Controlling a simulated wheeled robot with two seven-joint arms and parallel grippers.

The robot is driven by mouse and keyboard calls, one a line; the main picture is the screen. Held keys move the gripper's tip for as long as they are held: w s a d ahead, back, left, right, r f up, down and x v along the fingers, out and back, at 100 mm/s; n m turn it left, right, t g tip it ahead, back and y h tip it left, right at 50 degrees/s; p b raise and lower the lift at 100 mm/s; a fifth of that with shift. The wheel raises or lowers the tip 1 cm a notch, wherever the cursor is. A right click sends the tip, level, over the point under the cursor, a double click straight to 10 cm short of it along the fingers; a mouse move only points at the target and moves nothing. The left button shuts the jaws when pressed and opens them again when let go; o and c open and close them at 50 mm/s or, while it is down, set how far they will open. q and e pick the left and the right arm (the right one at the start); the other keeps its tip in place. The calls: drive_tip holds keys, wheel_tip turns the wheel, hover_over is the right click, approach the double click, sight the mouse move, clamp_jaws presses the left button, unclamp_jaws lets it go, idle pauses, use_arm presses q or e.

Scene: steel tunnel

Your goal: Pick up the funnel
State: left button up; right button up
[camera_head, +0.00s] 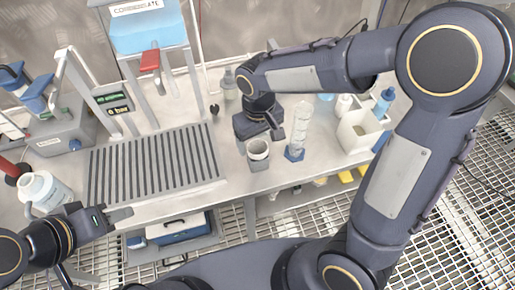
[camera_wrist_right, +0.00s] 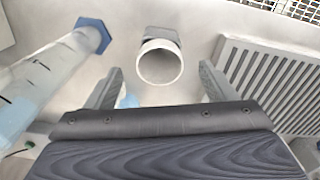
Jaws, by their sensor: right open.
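I cannot clearly make out a funnel. A small pale-blue piece (camera_wrist_right: 128,99) shows beside the left finger in the right wrist view, partly hidden by my gripper; it may be part of the funnel. My right gripper (camera_wrist_right: 161,72) is open, pointing down over the bench with nothing held between its fingers. In the head view the right gripper (camera_head: 258,130) hangs just behind a white cup (camera_head: 258,155), hiding the bench under it. The cup's round mouth (camera_wrist_right: 160,64) shows just beyond the fingertips. My left gripper (camera_head: 118,213) is low at the bench's front left.
A clear measuring cylinder (camera_head: 299,130) with a blue base stands close right of the right gripper. A ribbed grey rack (camera_head: 155,168) lies to its left. A white caddy (camera_head: 358,132) and bottles stand right. A white jug (camera_head: 45,190) is far left.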

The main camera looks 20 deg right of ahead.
sight(258, 148)
wheel_tip(258, 148, down, 3)
drive_tip(key=shift+w+f, duration=0.1)
drive_tip(key=shift+f, duration=0.05)
drive_tip(key=shift+c, duration=0.3)
drive_tip(key=c, duration=1.1)
drive_tip(key=shift+o, duration=0.2)
drive_tip(key=shift+r, duration=0.2)
